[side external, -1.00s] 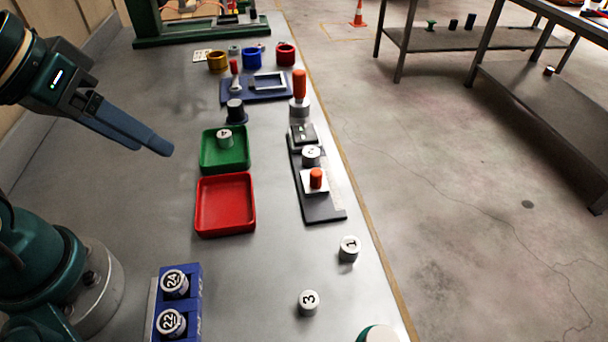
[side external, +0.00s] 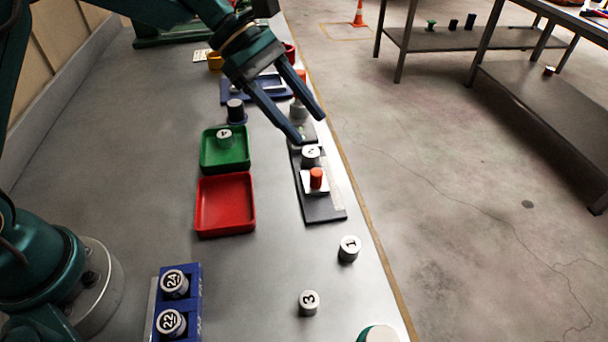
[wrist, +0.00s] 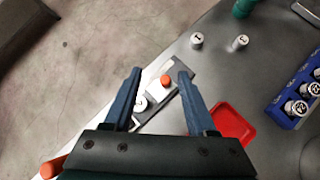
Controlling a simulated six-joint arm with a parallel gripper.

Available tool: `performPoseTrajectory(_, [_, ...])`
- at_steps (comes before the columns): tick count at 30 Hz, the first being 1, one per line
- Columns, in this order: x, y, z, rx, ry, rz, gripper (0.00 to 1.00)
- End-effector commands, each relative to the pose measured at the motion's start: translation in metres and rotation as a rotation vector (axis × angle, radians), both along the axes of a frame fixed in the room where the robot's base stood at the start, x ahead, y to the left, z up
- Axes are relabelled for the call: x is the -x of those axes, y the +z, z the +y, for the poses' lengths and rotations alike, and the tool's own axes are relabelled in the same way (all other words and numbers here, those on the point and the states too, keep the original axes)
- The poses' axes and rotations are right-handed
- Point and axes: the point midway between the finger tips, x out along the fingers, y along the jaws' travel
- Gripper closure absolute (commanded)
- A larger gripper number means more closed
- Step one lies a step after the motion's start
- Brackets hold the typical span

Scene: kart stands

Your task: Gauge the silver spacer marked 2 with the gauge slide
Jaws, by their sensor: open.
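The silver spacer marked 2 (side external: 311,155) stands upright on the dark gauge base (side external: 323,210), between the dark end block and the white gauge slide (side external: 309,184). The slide carries an orange knob (side external: 316,177). I cannot tell whether the spacer touches the slide. My gripper (side external: 310,129) is open and empty above the far end of the gauge, its fingers hiding part of the end block. In the wrist view, the orange knob (wrist: 165,81) and the spacer (wrist: 140,103) show between the fingers (wrist: 158,68).
A green tray (side external: 205,165) holding a spacer marked 4 and an empty red tray (side external: 200,225) stand left of the gauge. Spacers marked 1 (side external: 349,249) and 3 (side external: 309,302) stand nearer. A blue rack (side external: 195,290) holds spacers marked 24 and 22. The bench edge runs close on the right.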

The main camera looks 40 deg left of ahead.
Motion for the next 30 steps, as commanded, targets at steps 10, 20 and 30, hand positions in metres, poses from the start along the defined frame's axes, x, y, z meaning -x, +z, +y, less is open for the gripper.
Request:
performPoseTrajectory(10, [-0.002,-0.066,0.002,0.042,0.037,0.168,0.43])
performPoseTrajectory(20, [-0.001,-0.094,-0.025,0.041,0.035,0.171,0.43])
performPoseTrajectory(30, [-0.002,-0.101,-0.033,0.04,0.038,0.168,0.43])
